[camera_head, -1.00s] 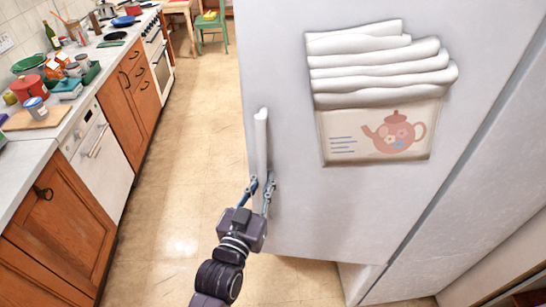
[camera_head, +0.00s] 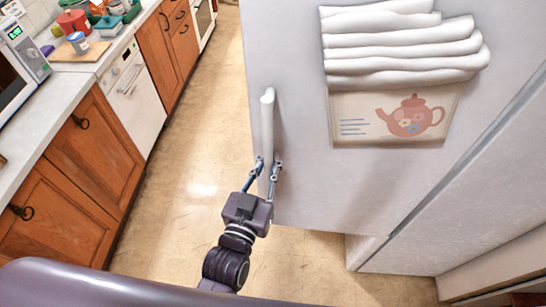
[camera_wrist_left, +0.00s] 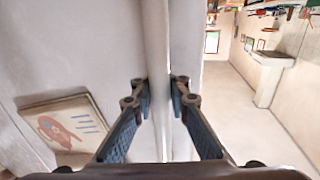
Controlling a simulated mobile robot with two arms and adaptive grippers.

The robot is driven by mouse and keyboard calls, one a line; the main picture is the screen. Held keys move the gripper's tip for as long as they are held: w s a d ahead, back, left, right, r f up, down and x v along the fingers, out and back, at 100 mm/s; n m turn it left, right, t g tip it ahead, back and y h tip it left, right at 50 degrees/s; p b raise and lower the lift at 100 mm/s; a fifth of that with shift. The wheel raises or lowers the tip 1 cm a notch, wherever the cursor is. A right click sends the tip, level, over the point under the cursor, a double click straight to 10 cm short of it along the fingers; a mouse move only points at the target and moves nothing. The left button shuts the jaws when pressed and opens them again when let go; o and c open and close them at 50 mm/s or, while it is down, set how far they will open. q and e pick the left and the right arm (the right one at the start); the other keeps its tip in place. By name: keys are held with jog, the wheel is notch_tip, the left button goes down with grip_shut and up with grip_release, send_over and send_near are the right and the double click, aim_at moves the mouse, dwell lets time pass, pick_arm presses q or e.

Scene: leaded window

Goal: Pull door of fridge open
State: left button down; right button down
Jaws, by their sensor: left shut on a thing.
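The white fridge door (camera_head: 300,180) stands swung out from the fridge body (camera_head: 455,215), with a gap along its lower right edge. Its pale vertical handle (camera_head: 267,125) is near the door's left edge. My left gripper (camera_head: 267,172) is shut on the lower part of the handle, one finger on each side. The wrist view shows the handle (camera_wrist_left: 158,60) running between the two fingers (camera_wrist_left: 160,98). A teapot picture with folded white cloths (camera_head: 400,75) hangs on the door front. My right gripper is not in view.
A counter with wooden cabinets (camera_head: 95,150) and a white dishwasher (camera_head: 132,98) runs along the left. A microwave (camera_head: 18,60) stands on it. The tiled floor (camera_head: 195,170) between the counter and the door is clear.

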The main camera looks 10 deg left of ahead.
pick_arm(q)
jog(key=c, duration=2.1)
grip_release()
jog(key=shift+a, duration=0.25)
jog(key=shift+o, duration=1.3)
jog(key=shift+a, duration=0.2)
jog(key=shift+s+d, duration=0.15)
jog(key=shift+s, duration=0.3)
jog(key=s+a, duration=0.2)
jog(key=s, duration=0.9)
jog(key=shift+a, duration=0.3)
jog(key=shift+c, duration=0.6)
